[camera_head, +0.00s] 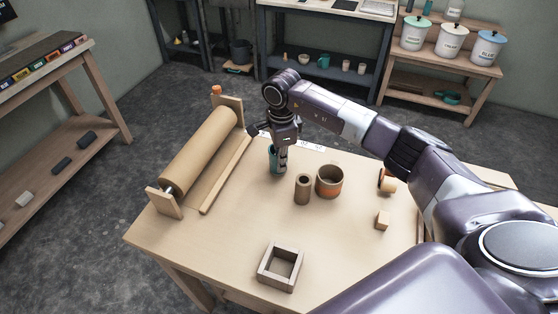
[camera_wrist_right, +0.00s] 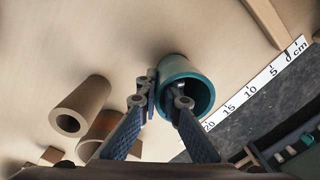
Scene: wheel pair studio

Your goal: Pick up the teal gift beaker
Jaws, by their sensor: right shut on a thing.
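The teal gift beaker (camera_head: 275,161) stands near the back edge of the wooden table (camera_head: 235,240), right of the paper roll. My right gripper (camera_head: 281,150) is over it from above. In the right wrist view the teal beaker (camera_wrist_right: 190,68) has its open mouth toward the camera. One finger of the right gripper (camera_wrist_right: 166,97) reaches inside the mouth and the other is outside, so it is shut on the beaker's wall. Whether the beaker's base touches the table is hard to tell. My left gripper is not in view.
A brown paper roll (camera_head: 202,150) lies left of the beaker. A cardboard tube (camera_head: 302,188) and a brown-orange cup (camera_head: 329,181) stand close by on the right. A square wooden frame (camera_head: 281,267) and small block (camera_head: 382,220) lie nearer. The front-left table is clear.

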